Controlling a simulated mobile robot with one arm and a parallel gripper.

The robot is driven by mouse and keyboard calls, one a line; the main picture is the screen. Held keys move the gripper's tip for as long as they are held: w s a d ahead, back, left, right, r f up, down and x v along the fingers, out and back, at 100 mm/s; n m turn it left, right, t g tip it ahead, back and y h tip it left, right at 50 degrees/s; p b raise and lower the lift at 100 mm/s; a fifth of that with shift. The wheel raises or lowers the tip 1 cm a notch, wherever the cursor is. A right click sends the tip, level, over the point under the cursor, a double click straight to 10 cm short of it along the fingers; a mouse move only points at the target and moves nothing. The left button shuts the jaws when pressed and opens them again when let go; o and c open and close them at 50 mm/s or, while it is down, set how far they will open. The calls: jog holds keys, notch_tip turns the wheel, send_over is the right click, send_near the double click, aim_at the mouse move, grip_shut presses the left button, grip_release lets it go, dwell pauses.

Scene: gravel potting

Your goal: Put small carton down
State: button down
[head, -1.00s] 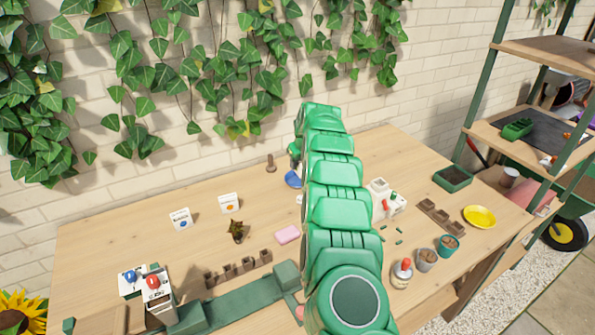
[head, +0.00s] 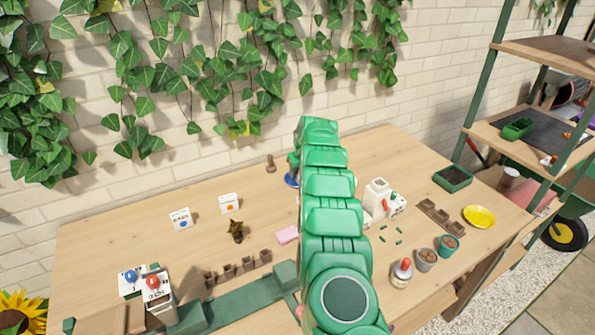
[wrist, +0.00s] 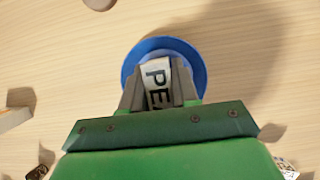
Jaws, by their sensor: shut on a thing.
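The small carton (wrist: 157,86) is white with large dark letters reading "PE" and a partly hidden letter. In the wrist view it stands between the grey fingers of my gripper (wrist: 158,90), which is shut on it. Behind it in that view is a round blue dish (wrist: 198,58). The carton overlaps the dish in the picture; whether it touches the dish cannot be told. In the head view my green arm hides the gripper and the carton, and only the left part of the blue dish (head: 291,180) shows.
A white device (head: 378,198), a bottle (head: 401,275) and a yellow plate (head: 480,216) are to the right. The back left of the table is clear.

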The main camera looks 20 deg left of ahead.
jog(key=c, duration=0.8)
grip_release()
jog(key=shift+f, duration=0.1)
jog(key=shift+c, duration=0.2)
jog(key=shift+v, duration=4.6)
jog(key=v, duration=0.3)
